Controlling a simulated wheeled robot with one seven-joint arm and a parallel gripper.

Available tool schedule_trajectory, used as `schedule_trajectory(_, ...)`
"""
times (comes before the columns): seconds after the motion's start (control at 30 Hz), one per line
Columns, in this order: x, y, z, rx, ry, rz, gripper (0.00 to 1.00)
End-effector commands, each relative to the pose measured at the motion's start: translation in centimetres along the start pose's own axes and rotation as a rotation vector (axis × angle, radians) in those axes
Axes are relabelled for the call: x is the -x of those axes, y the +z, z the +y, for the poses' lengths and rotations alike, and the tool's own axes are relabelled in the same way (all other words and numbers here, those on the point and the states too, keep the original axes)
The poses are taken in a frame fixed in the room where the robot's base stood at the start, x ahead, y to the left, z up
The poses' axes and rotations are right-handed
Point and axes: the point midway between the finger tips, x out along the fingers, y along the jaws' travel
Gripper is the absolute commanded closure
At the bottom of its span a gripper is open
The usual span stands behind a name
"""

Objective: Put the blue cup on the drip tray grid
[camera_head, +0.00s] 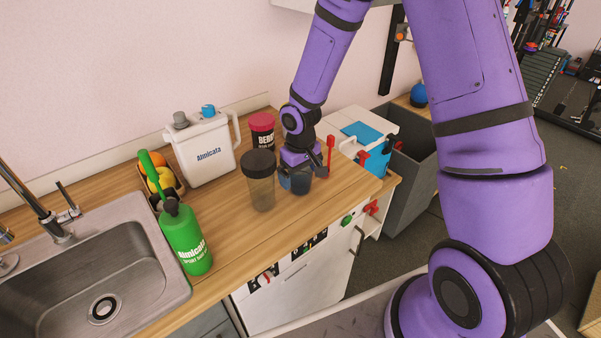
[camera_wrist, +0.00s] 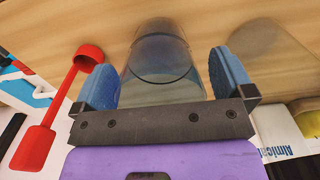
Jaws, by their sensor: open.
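A see-through, dark bluish cup (camera_head: 299,184) stands on the wooden counter, partly covered by my gripper (camera_head: 298,165). In the wrist view the cup (camera_wrist: 163,55) lies between my two blue fingers (camera_wrist: 160,82), with a visible gap on each side. My gripper is open and comes at the cup from above and behind. I cannot make out a drip tray grid in either view. A white unit with a blue panel (camera_head: 362,134) stands just right of the cup; whether it bears the grid, I cannot tell.
A black-lidded shaker (camera_head: 262,188) stands close left of the cup, with a red-lidded jar (camera_head: 262,127) behind. A red scoop (camera_wrist: 35,150) is near my gripper. Further left are a white jug (camera_head: 205,150), a green bottle (camera_head: 184,238) and the sink (camera_head: 150,255). The counter's front edge is near.

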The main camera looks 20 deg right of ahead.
Motion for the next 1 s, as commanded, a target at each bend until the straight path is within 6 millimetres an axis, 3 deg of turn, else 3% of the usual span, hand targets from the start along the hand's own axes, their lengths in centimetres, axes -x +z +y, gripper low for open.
schedule_trajectory(0.27,2.1,-0.1,0.1,-0.003,0.001,0.003,0.0)
schedule_trajectory(0.73,10.5,-0.1,0.0,-0.001,0.001,0.004,0.0)
schedule_trajectory(1.0,12.3,0.0,0.0,0.0,0.0,0.001,0.0)
